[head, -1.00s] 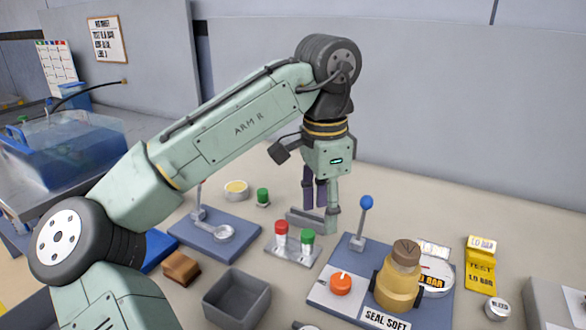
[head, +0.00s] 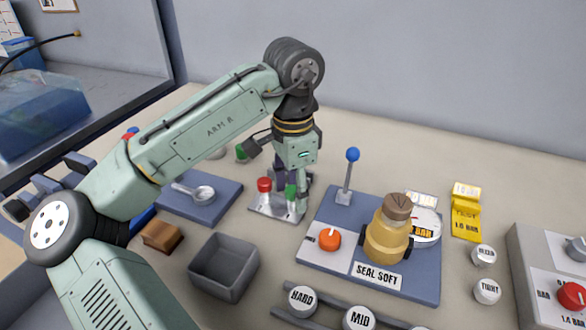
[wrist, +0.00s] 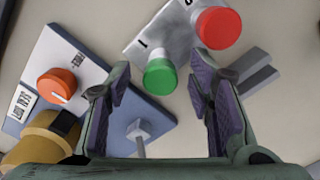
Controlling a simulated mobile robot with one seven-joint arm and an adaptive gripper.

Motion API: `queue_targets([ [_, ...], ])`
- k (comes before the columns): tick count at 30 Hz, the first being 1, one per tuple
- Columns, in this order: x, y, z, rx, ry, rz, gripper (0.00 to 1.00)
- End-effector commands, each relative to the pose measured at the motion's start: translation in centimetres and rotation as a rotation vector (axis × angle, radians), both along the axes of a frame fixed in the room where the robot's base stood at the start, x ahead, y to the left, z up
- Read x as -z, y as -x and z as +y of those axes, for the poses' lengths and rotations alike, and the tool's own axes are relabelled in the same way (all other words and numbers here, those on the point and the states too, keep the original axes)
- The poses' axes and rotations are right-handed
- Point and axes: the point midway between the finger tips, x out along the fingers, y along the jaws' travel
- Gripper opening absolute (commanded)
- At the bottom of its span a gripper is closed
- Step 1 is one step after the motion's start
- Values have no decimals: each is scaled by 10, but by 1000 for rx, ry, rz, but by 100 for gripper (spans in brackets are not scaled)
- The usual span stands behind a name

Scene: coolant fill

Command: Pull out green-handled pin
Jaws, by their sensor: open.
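The green-handled pin (head: 291,190) stands in a small metal plate (head: 262,208), beside a red-handled pin (head: 264,185). My gripper (head: 294,188) is low over the plate at the green handle and partly hides it in the head view. In the wrist view my gripper (wrist: 160,82) is open, its purple-padded fingers apart. The green handle (wrist: 160,76) shows between and just beyond the fingertips, with nothing gripped. The red handle (wrist: 218,27) lies farther up and right, outside the fingers.
A blue-knobbed lever (head: 352,156) stands close right of my gripper on a blue panel with an orange knob (head: 327,239) and a yellow-brown bottle-like part (head: 385,240). An empty grey bin (head: 224,268) sits in front. A spoon-like part (head: 200,193) lies left.

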Motion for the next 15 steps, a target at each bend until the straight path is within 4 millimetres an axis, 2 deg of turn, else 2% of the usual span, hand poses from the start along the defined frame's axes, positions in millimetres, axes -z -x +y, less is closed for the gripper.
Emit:
queue_targets([
  [6,12,0,0,2,1,0,48],
  [13,13,0,0,2,1,0,48],
  [15,12,0,0,2,0,0,44],
])
